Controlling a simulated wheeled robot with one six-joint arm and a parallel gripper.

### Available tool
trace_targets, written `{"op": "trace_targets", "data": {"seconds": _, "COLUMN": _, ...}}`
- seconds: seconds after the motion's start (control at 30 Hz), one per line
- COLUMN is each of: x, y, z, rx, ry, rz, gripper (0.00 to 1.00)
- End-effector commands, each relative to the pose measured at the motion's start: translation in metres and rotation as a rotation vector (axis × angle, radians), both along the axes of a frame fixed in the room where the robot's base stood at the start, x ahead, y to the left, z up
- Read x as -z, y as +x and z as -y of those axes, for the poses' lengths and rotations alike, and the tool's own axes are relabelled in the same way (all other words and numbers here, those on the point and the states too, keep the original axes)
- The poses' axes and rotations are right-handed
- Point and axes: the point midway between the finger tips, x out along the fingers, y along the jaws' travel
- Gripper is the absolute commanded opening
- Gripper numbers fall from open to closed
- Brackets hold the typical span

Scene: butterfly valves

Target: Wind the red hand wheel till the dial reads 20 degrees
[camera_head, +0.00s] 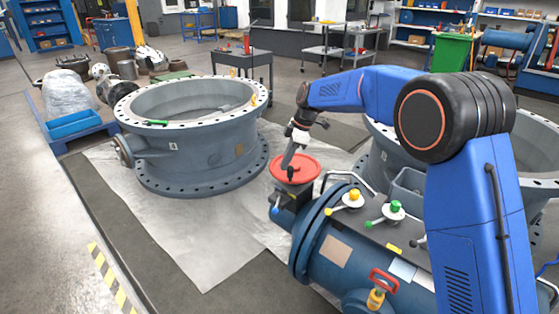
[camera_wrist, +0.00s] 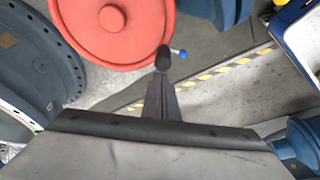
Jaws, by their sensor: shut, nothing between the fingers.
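My gripper (camera_head: 287,165) reaches down over the wheel. In the wrist view my gripper (camera_wrist: 163,84) has its fingers together, pointing at the knob and overlapping it in the picture. I cannot tell whether they touch. No readable dial shows in either view.
A yellow-topped handle (camera_head: 354,196) and a green-topped handle (camera_head: 396,208) stand on the valve body beside the wheel. A smaller red handle (camera_head: 384,280) is nearer. A large grey flanged ring (camera_head: 190,150) stands to the left on a pale sheet (camera_head: 205,245). The floor at front left is clear.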

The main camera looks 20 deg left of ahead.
Motion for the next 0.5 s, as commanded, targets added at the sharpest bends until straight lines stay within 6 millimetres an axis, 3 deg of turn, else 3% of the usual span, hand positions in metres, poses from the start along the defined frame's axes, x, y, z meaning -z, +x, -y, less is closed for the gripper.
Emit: {"op": "trace_targets", "data": {"seconds": 0.5, "x": 0.001, "y": 0.01, "z": 0.05, "rx": -0.486, "ry": -0.001, "rz": 0.0, "gripper": 0.0}}
